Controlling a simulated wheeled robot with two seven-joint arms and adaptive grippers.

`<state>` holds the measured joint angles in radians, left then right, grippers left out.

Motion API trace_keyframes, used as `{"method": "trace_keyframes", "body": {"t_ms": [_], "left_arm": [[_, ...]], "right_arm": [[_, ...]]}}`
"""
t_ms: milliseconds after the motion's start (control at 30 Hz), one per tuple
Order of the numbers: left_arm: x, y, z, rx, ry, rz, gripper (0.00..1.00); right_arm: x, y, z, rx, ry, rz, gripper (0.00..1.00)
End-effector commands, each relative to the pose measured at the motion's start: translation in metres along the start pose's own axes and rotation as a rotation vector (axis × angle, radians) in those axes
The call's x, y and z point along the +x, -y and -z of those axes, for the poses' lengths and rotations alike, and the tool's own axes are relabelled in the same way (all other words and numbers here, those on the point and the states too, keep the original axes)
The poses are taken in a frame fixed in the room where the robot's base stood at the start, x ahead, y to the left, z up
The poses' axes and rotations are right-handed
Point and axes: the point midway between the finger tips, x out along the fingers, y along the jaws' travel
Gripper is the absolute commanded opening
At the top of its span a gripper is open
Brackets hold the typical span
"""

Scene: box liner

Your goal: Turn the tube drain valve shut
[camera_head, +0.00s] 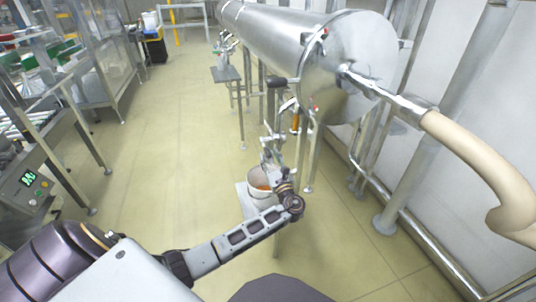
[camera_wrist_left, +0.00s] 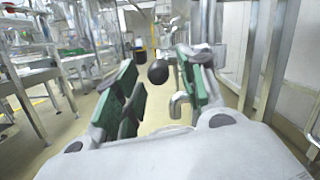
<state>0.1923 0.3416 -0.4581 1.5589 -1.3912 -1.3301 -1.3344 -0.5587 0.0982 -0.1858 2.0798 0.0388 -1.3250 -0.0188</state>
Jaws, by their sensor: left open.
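The large steel tube (camera_head: 275,32) runs along the right side in the head view, with its drain fittings (camera_head: 287,104) under the near end. My left gripper (camera_head: 270,152) is below these fittings and over a white bucket (camera_head: 263,197). In the left wrist view, the open gripper (camera_wrist_left: 164,92) shows two green-padded fingers. A black ball knob (camera_wrist_left: 158,72) appears in the gap between them, seemingly beyond the fingertips; contact cannot be told. A bent steel spout (camera_wrist_left: 179,103) shows just right of the knob. The valve's exact position is unclear. My right gripper is not in view.
A beige hose (camera_head: 480,160) curves out from the tube's end at right. A machine with a green display (camera_head: 30,177) is at left. The floor (camera_head: 165,150) between is clear.

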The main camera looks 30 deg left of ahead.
Motion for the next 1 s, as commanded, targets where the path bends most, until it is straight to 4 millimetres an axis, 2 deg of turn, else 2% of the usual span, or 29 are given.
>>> {"method": "trace_keyframes", "body": {"t_ms": [300,500,700,1000], "left_arm": [[-0.049,0.0,0.001,0.0,-0.003,0.0,0.41],[-0.074,0.0,0.001,0.0,-0.002,0.0,0.41],[-0.087,0.0,0.001,0.001,-0.001,0.0,0.41],[-0.089,0.0,0.0,0.001,0.0,-0.001,0.41]], "right_arm": [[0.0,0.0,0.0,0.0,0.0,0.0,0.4],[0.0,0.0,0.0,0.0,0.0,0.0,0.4],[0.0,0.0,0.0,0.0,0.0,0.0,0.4],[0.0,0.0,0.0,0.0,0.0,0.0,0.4]]}}
